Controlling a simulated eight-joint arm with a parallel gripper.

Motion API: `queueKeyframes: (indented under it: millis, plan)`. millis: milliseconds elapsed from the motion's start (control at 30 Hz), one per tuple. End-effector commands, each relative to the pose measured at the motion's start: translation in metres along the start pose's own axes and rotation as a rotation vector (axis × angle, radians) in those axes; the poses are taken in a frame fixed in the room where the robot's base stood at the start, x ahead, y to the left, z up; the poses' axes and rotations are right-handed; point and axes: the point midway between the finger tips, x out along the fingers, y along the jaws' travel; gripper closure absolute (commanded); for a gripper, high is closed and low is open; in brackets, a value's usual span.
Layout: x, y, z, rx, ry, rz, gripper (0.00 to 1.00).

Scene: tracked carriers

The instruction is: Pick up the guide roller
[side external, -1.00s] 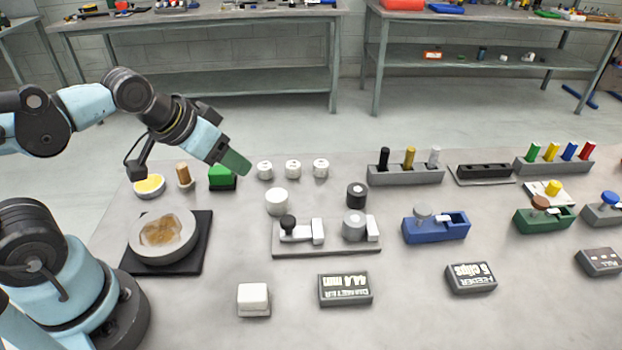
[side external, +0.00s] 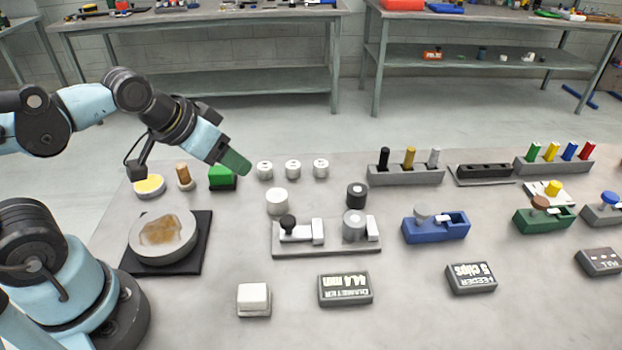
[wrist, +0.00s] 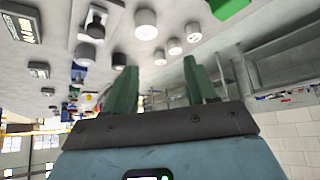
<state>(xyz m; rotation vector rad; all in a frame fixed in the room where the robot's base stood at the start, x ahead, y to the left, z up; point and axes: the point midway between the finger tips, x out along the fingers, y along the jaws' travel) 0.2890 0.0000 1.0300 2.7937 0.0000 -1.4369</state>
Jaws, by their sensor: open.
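My gripper (side external: 236,162) has green fingers and hangs in the air above the back left of the table. In the wrist view its fingers (wrist: 160,72) stand apart with nothing between them. No part is labelled guide roller, and I cannot tell for sure which one it is. Roller-like parts are a white cylinder (side external: 277,202), a dark cylinder (side external: 357,195), and a grey cylinder (side external: 354,225) on a grey fixture (side external: 300,252) with a black knob. The white cylinder (wrist: 146,24) and dark cylinder (wrist: 119,60) also show in the wrist view, apart from the fingers.
Three small white cylinders (side external: 293,169) stand in a row right of my gripper. A green block (side external: 222,178) is below it. A round plate (side external: 162,250) sits on a black pad. Blue (side external: 437,229) and green (side external: 545,219) carriers stand right. A display box (side external: 345,290) is in front.

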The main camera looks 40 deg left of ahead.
Motion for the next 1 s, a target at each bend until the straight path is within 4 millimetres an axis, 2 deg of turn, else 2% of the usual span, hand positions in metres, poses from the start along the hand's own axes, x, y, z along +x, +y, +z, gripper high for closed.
queueKeyframes:
  millis: [167, 300, 667, 767, 1000]
  plan:
    - [0.0, 0.0, 0.0, 0.0, 0.0, 0.0, 0.43]
    - [0.0, 0.0, 0.0, 0.0, 0.0, 0.0, 0.25]
    - [0.002, 0.001, -0.001, -0.038, -0.012, 0.01, 0.24]
    - [0.006, 0.005, -0.004, -0.15, -0.048, 0.044, 0.24]
    - [0.03, 0.024, -0.018, -0.618, -0.223, 0.182, 0.24]
